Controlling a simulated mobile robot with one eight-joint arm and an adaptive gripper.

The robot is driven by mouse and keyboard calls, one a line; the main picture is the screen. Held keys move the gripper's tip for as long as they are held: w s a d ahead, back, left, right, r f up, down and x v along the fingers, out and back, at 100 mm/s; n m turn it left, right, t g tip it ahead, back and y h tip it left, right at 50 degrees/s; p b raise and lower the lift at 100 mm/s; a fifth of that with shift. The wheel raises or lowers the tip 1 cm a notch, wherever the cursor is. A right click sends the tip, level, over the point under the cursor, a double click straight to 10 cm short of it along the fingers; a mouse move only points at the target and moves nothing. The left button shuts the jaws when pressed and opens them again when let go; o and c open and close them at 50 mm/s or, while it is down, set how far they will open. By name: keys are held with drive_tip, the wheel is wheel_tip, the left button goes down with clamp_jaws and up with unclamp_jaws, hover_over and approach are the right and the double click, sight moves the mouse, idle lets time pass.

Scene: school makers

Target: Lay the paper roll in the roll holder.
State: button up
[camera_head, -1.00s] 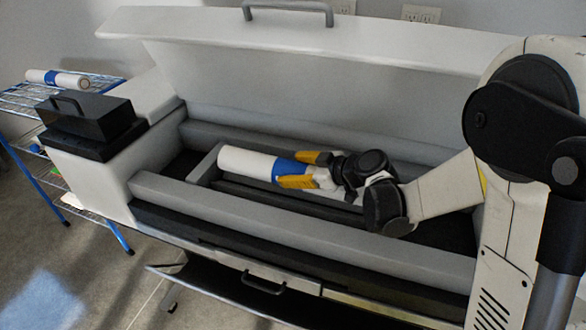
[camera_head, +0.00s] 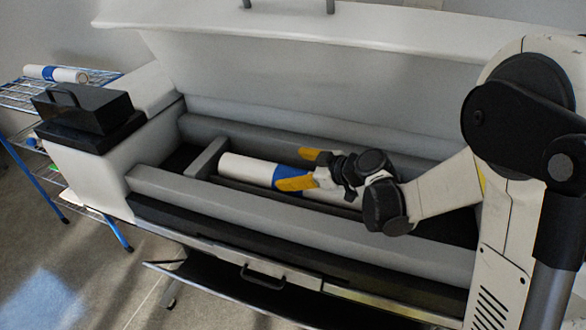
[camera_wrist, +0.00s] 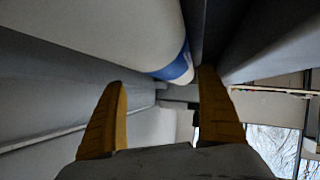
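The white paper roll (camera_head: 248,168) with a blue band lies lengthwise in the printer's open bay, low in the roll holder (camera_head: 206,158). Its left end is close to the holder's grey end piece. My gripper (camera_head: 306,168) is at the roll's blue-banded part, with one yellow finger on each side; the far finger stands clear of the roll. In the wrist view my gripper (camera_wrist: 160,115) has its fingers wide apart, and the roll (camera_wrist: 100,35) shows above them.
The raised lid (camera_head: 310,60) stands open behind the bay. The grey front rail (camera_head: 300,226) runs in front of it. A black box (camera_head: 82,108) sits on the machine's left end. Another roll (camera_head: 56,74) lies on a blue wire shelf at the far left.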

drive_tip(key=s+d+r+m+h, duration=0.1)
drive_tip(key=s+d+r+m, duration=0.1)
drive_tip(key=s, duration=0.3)
drive_tip(key=s+d+r+m+h, duration=0.1)
drive_tip(key=s+d+r, duration=0.1)
drive_tip(key=s+d, duration=0.3)
drive_tip(key=s+d+r+m+g+h, duration=0.1)
drive_tip(key=s+d+r+m+h, duration=0.1)
drive_tip(key=s, duration=0.3)
drive_tip(key=shift+s+d+r+m, duration=0.15)
drive_tip(key=shift+s+d+m, duration=0.2)
drive_tip(key=shift+d, duration=0.3)
drive_tip(key=s+d+m+h, duration=0.5)
drive_tip(key=s+d+m, duration=0.2)
drive_tip(key=s, duration=0.4)
drive_tip(key=shift+s+d+m+h, duration=0.25)
drive_tip(key=shift+d+m+h, duration=0.1)
drive_tip(key=shift+d, duration=0.1)
